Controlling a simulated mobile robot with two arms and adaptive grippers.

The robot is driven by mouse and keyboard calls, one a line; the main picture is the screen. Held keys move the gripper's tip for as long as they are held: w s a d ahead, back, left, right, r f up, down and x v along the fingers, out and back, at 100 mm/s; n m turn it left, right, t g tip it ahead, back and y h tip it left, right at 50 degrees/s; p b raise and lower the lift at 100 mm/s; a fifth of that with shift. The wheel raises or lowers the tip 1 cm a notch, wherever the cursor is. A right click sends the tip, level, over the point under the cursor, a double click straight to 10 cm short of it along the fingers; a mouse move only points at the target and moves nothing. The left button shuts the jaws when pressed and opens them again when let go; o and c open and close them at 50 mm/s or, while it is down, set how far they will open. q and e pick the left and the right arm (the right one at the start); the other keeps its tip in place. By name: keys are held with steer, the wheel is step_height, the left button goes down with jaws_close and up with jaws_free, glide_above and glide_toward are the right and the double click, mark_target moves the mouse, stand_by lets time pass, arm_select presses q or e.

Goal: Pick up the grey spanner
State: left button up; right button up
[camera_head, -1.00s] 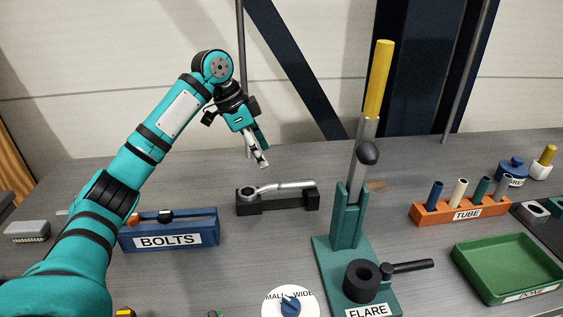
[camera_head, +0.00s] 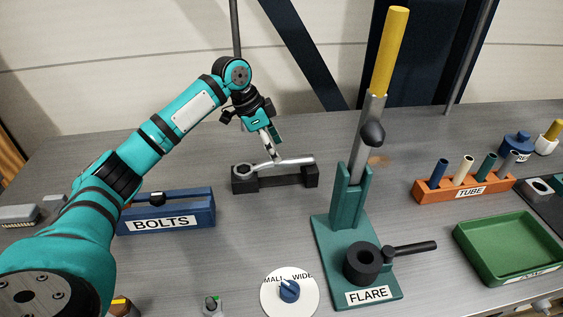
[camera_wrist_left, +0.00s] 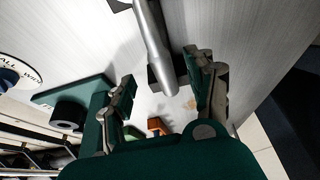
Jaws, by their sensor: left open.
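The grey spanner (camera_head: 295,161) lies across a black holder (camera_head: 268,184) with two raised end blocks, its ring end at the left. In the left wrist view the spanner (camera_wrist_left: 150,40) runs down from the top, and its end lies between the two fingers. My left gripper (camera_head: 273,152) is open and reaches down from above to the middle of the spanner. Its fingers also show in the left wrist view (camera_wrist_left: 164,78), one on each side of the spanner and apart from it. My right gripper is not in view.
A green flare stand (camera_head: 330,250) with a tall yellow-topped lever (camera_head: 388,55) rises right of the spanner. A blue BOLTS box (camera_head: 170,215) stands left. A SMALL/WIDE dial (camera_head: 290,291) is in front. An orange TUBE rack (camera_head: 435,190) and green tray (camera_head: 510,250) are farther right.

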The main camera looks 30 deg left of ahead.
mark_target(275, 165)
arm_select(q)
steer(key=shift+p+x, duration=0.55)
steer(key=shift+x, duration=2.2)
steer(key=shift+w, duration=0.1)
steer(key=shift+r, duration=0.1)
steer(key=shift+c, duration=0.2)
jaws_close()
